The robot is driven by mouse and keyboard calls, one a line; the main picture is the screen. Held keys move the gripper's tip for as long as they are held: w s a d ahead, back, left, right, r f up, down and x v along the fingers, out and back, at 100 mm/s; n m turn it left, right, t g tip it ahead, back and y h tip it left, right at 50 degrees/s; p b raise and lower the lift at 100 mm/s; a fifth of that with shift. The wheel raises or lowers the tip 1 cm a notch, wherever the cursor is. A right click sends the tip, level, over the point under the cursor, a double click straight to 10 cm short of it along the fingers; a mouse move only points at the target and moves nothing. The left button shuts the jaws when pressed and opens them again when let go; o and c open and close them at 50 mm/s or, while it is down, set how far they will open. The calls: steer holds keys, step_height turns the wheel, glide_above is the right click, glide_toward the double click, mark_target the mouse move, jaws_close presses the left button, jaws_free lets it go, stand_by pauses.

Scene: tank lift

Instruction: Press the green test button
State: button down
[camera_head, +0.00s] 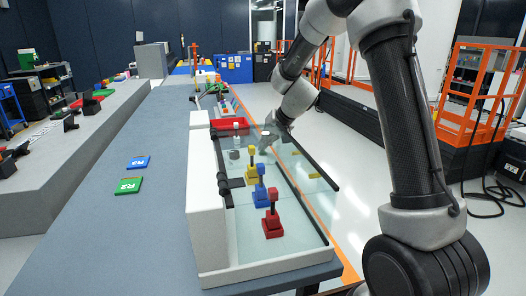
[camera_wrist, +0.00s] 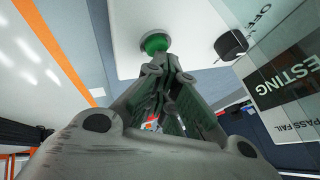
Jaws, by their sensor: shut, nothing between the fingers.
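The green test button (camera_wrist: 155,43) is a round green knob on a pale panel, near the top of the wrist view. My gripper (camera_wrist: 166,68) has its fingers drawn together with nothing between them. In the picture, its tips lie just below the button; I cannot tell whether they touch it. In the head view, my arm reaches down to the far part of the glass-fronted bench unit (camera_head: 206,225). I cannot make out the green button there.
Yellow (camera_head: 251,173), blue (camera_head: 261,194) and red (camera_head: 271,222) handled blocks stand in the unit. A black knob (camera_wrist: 231,44) and a "TESTING" label (camera_wrist: 293,70) are beside the button. A red tray (camera_head: 229,123) lies farther back. Orange railings stand right.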

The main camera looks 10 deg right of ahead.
steer(key=shift+r, duration=3.2)
steer(key=shift+d, duration=0.1)
